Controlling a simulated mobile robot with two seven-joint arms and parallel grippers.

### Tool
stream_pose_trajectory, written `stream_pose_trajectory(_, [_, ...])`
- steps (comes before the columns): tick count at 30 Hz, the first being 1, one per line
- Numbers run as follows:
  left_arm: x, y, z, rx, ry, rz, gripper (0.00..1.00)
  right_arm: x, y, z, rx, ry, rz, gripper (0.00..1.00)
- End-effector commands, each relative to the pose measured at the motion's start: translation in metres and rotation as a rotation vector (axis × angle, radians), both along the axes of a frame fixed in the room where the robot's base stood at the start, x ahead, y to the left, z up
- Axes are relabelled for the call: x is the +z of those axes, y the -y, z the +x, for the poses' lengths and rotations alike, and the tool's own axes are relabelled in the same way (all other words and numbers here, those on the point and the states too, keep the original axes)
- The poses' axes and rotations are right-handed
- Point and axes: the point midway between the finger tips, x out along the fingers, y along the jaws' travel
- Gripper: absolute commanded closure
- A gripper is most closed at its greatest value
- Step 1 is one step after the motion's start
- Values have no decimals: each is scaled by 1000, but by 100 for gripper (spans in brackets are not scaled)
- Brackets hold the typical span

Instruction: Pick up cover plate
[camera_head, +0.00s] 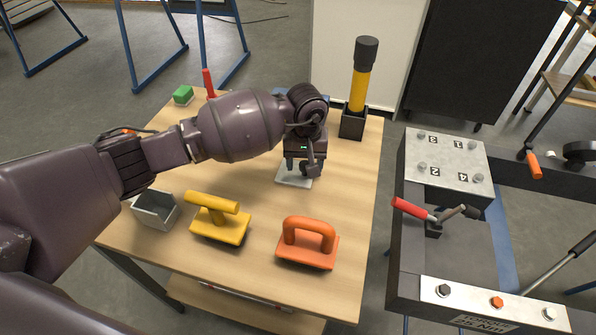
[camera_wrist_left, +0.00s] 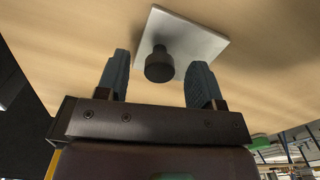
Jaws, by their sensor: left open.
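The cover plate (camera_head: 291,180) is a small pale grey square lying on the wooden table, partly hidden under my gripper in the head view. In the left wrist view the plate (camera_wrist_left: 205,42) has a dark round knob (camera_wrist_left: 159,66) standing on it. My left gripper (camera_head: 303,170) points down over the plate. In the left wrist view its two fingers (camera_wrist_left: 155,82) are apart, one on each side of the knob, with gaps to it. Nothing is held. My right gripper is not in view.
A metal fixture (camera_head: 445,155) with a red-handled clamp stands at right.

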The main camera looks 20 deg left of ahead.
Motion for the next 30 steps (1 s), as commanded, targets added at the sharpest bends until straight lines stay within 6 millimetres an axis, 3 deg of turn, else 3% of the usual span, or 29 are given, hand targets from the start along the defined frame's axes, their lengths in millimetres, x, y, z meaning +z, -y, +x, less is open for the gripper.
stream_pose_trajectory(3, [-11, 1, -1, -1, -2, -1, 39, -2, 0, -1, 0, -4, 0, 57])
stream_pose_trajectory(11, [-13, 0, 0, -1, 1, 0, 39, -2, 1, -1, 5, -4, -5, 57])
stream_pose_trajectory(23, [-12, 0, 0, -1, 1, 0, 97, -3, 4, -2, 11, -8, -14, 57])
stream_pose_trajectory(30, [-11, 0, 1, -1, 2, -1, 100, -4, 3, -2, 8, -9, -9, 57])
